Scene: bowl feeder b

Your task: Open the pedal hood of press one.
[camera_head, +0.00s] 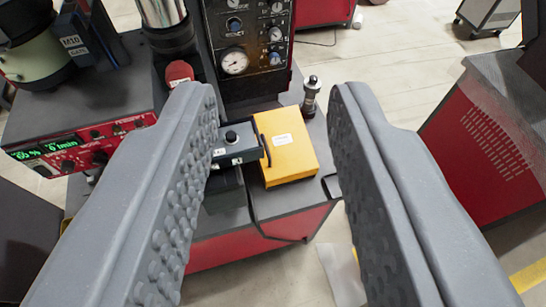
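My gripper (272,92) is open and empty, its two grey, knobbed fingers wide apart in the foreground. Between and beyond them stands a red and grey press (290,220) with a gauge panel (250,45). A yellow box (285,146) with a small white label sits on its grey top, between the fingers in the picture and apart from them. I cannot tell whether this box is the pedal hood; no pedal is clearly visible. The left finger covers part of the press.
A grey block with a black knob (232,137) touches or nearly touches the yellow box's left side. A metal cylinder (311,96) stands behind it. A red control unit (85,150) with green digits is at left, a red cabinet (490,130) at right. Pale floor (390,70) lies between.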

